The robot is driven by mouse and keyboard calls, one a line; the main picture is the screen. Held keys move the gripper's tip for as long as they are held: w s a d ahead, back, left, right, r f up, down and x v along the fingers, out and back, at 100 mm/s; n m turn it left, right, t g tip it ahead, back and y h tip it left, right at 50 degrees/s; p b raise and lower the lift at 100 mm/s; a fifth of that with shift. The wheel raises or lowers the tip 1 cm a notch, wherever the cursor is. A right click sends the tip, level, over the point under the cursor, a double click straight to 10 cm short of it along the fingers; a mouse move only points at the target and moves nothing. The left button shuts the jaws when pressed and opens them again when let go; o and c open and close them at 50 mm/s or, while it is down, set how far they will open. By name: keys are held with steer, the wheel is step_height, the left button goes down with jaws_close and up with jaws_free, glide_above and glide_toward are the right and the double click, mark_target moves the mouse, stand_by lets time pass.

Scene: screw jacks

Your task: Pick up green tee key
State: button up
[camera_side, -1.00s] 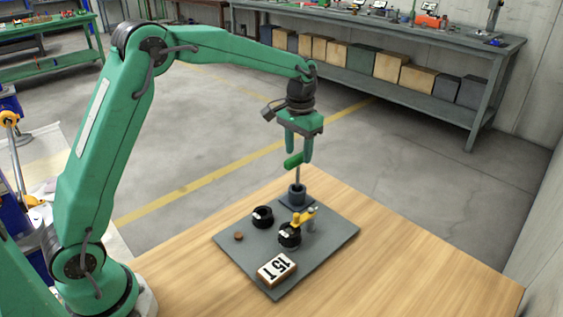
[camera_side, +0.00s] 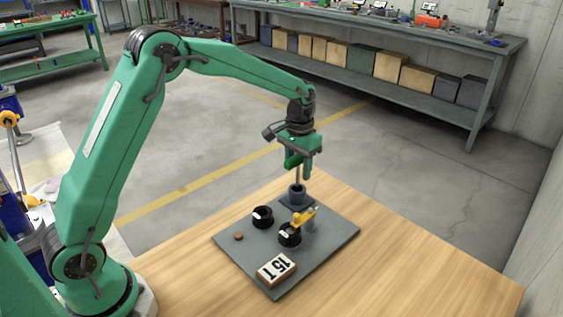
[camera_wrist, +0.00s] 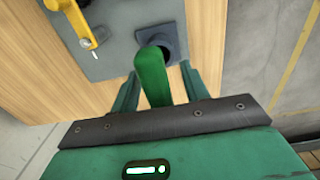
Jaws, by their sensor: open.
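The green tee key (camera_side: 292,160) stands upright, its grey shaft down in a dark square-based socket (camera_side: 297,197) at the back corner of the grey plate. In the wrist view its green handle (camera_wrist: 152,75) lies between my two fingers, with the socket (camera_wrist: 163,44) just beyond it. My gripper (camera_side: 301,167) is open around the handle, fingers pointing down. In the wrist view my gripper (camera_wrist: 160,84) has one finger on each side, with a gap visible on the right. The fingers partly hide the handle in the side view.
The grey plate (camera_side: 325,245) on the wooden table also carries a yellow-handled key (camera_side: 304,215), two black round parts (camera_side: 262,216) (camera_side: 289,236), a small brown disc (camera_side: 238,236) and a block marked 15 T (camera_side: 276,269). The table's right side (camera_side: 430,265) is clear.

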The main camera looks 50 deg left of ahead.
jaws_close()
steer(key=shift+r, duration=0.1)
stand_by(0.4)
steer(key=shift+r, duration=0.8)
step_height(320, 180, up, 2)
steer(key=shift+r, duration=0.25)
steer(key=s+d+r, duration=0.6)
steer(key=d, duration=0.4)
steer(key=shift+r, duration=0.4)
